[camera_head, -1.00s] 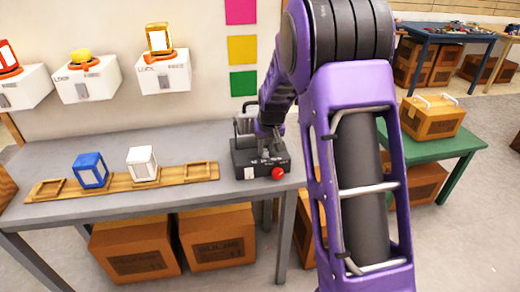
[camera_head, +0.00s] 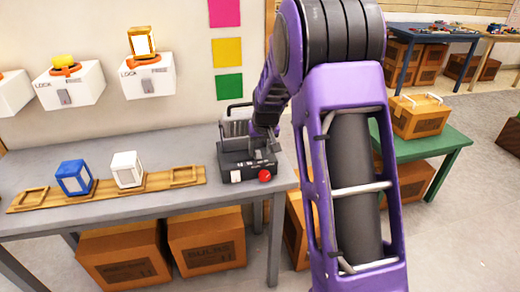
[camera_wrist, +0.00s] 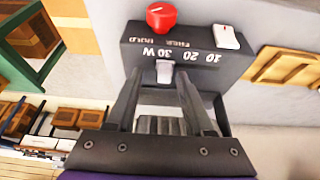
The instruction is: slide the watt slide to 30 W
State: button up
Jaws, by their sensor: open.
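The black control box (camera_head: 238,163) stands on the grey table's right part, with a red knob on its front corner. In the wrist view the box (camera_wrist: 135,55) appears upside down, with the marks 10, 20 and 30 W along its face. The pale watt slide (camera_wrist: 165,71) sits beside the 30 mark. My gripper (camera_wrist: 160,82) is open, its two dark fingers on either side of the slide, with gaps visible beside it. In the head view my gripper (camera_head: 266,143) is at the box, its fingertips mostly hidden.
White wall units (camera_head: 147,76) hang above. A red knob (camera_wrist: 162,16) and a white switch (camera_wrist: 226,37) are near the slide.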

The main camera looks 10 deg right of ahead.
jog(key=p+v, duration=0.2)
jog(key=v, duration=1.5)
jog(key=shift+s+r, duration=0.15)
